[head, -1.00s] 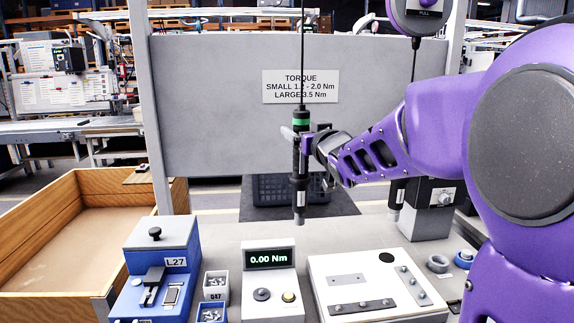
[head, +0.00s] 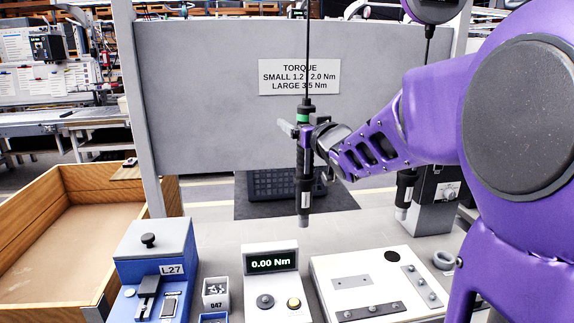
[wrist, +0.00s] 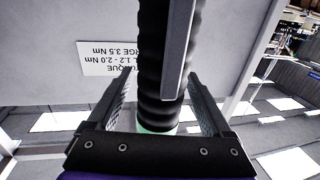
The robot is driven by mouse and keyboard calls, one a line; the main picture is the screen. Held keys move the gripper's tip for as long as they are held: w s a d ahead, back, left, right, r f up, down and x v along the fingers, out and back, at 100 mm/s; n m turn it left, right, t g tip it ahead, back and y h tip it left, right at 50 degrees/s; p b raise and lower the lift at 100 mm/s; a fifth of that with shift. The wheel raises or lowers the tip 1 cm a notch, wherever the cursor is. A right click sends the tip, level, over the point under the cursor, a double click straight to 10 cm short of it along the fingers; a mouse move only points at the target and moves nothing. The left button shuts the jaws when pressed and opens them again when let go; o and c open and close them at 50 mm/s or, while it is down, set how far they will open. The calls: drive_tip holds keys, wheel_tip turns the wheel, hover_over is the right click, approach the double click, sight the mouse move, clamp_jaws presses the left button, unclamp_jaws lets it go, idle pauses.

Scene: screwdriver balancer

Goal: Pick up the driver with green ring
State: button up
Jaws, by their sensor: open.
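The driver with the green ring (head: 304,185) hangs upright on its cable in the middle of the head view. Its green band is near the top, just above my gripper. My gripper (head: 304,131) is at the upper part of its black handle. In the wrist view the ribbed handle (wrist: 158,75) stands between the two open fingers of my gripper (wrist: 168,85), with visible room at the left finger. A pale green glint of the ring shows at the handle's base there. A grey bar partly covers the handle.
A second driver (head: 404,195) hangs at the right by a grey post. Below are a blue L27 fixture (head: 150,265), a torque display (head: 270,262) and a white plate with bars (head: 350,282). A grey panel (head: 205,100) stands behind; a wooden bin (head: 60,235) is at left.

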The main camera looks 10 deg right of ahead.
drive_tip(key=shift+s, duration=0.1)
drive_tip(key=shift+c, duration=0.7)
clamp_jaws()
drive_tip(key=shift+r, duration=0.1)
idle(0.4)
